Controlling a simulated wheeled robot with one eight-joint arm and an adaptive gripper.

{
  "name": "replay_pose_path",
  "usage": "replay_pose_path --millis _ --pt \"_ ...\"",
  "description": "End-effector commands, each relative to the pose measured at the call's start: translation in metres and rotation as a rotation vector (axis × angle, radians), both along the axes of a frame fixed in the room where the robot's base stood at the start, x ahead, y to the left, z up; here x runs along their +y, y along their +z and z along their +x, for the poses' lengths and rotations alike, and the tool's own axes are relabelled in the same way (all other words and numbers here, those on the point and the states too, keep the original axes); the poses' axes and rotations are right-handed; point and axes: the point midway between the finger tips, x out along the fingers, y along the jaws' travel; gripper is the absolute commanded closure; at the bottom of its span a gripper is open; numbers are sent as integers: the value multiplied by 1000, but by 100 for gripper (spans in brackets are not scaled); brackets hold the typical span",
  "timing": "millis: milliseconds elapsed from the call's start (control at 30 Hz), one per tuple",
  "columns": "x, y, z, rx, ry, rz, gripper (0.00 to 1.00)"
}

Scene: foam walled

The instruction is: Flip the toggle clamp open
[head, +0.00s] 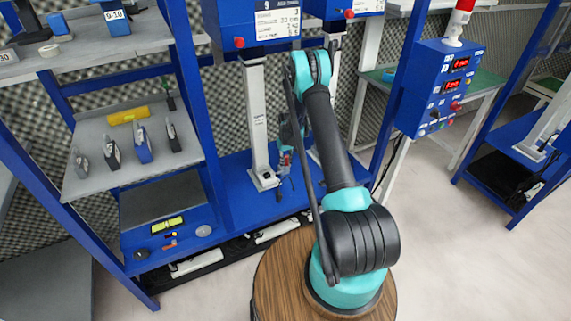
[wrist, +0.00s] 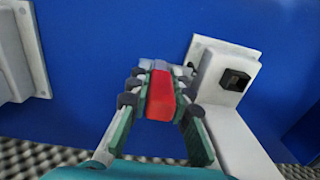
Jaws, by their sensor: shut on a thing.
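The toggle clamp's red handle (wrist: 160,97) is in the middle of the wrist view, between the two fingers of my gripper (wrist: 159,88). The gripper is shut on the handle. Grey metal of the toggle clamp (wrist: 158,65) shows just beyond the handle; the rest of its body is hidden by the handle and fingers. In the head view a small red part of the handle (head: 287,159) shows left of my arm, by the blue shelf. My arm hides most of the clamp there.
A white post with a base plate and black socket (wrist: 235,79) stands close on the right in the wrist view; another white post (wrist: 15,50) is at the left. The head view shows a grey shelf (head: 90,185) with several small tools, and a blue control box (head: 440,90).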

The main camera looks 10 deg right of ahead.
Motion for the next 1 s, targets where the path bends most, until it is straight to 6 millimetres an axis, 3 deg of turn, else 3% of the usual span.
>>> replay_pose_path --millis 400,767,800,967,1000 --pt "-18 -4 6 100 -2 306 100" --pt "-18 -4 6 105 1 330 100" --pt "-18 -4 6 105 0 330 78" --pt "-18 -4 6 106 0 329 59" --pt "-18 -4 6 106 0 329 59"
